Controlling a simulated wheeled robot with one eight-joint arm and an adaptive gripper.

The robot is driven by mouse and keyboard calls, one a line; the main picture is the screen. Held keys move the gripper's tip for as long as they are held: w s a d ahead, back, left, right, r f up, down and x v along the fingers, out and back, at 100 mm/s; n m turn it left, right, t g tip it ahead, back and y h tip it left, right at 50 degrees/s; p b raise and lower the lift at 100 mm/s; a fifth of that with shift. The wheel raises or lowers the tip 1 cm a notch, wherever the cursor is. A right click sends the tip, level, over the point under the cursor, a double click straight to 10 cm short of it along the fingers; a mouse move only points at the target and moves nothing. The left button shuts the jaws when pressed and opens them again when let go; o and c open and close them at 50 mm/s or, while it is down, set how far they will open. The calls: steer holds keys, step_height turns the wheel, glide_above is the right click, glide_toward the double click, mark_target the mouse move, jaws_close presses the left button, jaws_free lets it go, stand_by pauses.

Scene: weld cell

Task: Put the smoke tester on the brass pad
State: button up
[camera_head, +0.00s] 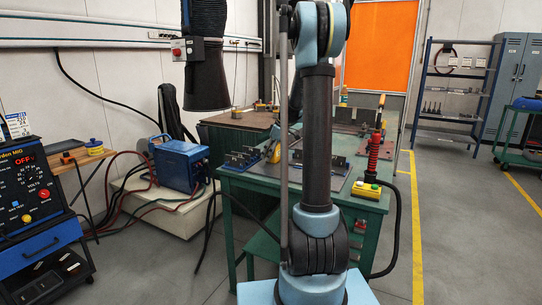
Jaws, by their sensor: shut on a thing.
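My arm rises through the middle of the head view, and its upper joint reaches the top edge. My gripper does not show; I cannot tell what it holds. I cannot pick out the smoke tester or the brass pad for sure. The green work table (259,182) stands behind my arm, with its middle hidden by the arm. On it are dark metal fixtures (242,160), a yellow piece partly behind the arm (273,153), and a red and black upright thing (375,150).
A black extraction hood (206,85) hangs at left. A blue machine (181,163) and the welder (32,200) stand at left. The floor at right (470,220) is clear.

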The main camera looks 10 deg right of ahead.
steer(key=o, duration=1.6)
steer(key=shift+r, duration=0.1)
steer(key=v, duration=1.1)
steer(key=s+a+m, duration=0.2)
steer(key=s+m, duration=0.1)
steer(key=s, duration=0.9)
steer(key=s+f+m+h, duration=0.1)
steer(key=s+f, duration=0.4)
steer(key=s, duration=0.5)
steer(key=s+f+m+h, duration=0.1)
steer(key=s+f+m, duration=0.3)
steer(key=s, duration=0.6)
steer(key=s+f+m+h, duration=0.1)
steer(key=s+f+m, duration=0.1)
steer(key=s+f, duration=0.6)
steer(key=shift+s+m+h, duration=0.3)
steer(key=shift+s, duration=1.1)
